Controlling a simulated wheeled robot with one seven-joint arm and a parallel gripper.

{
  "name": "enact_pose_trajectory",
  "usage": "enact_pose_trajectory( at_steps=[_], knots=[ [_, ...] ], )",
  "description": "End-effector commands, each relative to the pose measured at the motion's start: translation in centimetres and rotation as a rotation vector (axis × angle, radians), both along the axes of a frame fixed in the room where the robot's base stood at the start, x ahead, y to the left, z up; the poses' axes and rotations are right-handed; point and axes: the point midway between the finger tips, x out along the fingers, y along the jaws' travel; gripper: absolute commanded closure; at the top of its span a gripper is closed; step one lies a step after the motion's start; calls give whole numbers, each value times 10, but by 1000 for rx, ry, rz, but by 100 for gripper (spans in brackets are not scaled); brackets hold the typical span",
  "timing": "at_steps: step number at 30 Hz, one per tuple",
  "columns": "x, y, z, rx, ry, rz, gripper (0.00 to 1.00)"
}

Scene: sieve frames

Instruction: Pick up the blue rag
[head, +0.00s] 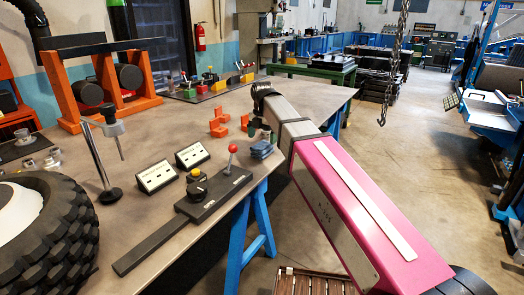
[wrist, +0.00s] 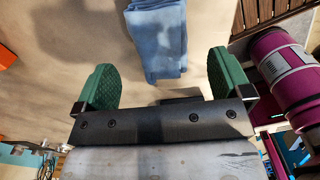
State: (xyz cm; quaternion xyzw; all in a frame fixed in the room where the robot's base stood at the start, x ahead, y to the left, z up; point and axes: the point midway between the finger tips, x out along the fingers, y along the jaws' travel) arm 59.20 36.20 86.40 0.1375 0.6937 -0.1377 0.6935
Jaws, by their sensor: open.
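The blue rag (head: 262,151) lies folded on the table near its right edge, below the end of my arm in the head view. In the wrist view the rag (wrist: 157,38) is a folded light-blue stack, its near end showing between the two green finger pads with a gap on each side. My gripper (wrist: 163,66) is open and empty. In the head view my gripper (head: 263,131) is small and partly hidden by my arm, just above the rag; its exact height over it is hard to tell.
Orange blocks (head: 219,128) lie left of the rag on the brown table (head: 150,105). A black panel with a red-knobbed lever (head: 232,149) stands nearer, beside two white-faced boxes (head: 157,176). A large tyre (head: 45,235) sits at left. The table edge is close on the right.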

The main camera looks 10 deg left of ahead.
Motion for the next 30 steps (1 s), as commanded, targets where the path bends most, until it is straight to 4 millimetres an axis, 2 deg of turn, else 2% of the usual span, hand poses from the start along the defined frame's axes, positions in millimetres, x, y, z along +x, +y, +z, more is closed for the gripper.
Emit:
enact_pose_trajectory(
  at_steps=[8,16,24,26,27,29,30],
  knots=[
    [-3,-1,-19,-1,1,0,3],
    [-5,-1,-52,0,0,-1,3],
    [-5,-1,-56,0,0,-1,3],
    [-5,-1,-56,0,0,-1,20],
    [-5,-1,-56,0,0,-1,33],
    [-5,-1,-56,0,0,-1,52],
    [-5,-1,-56,0,0,-1,57]
  ],
)
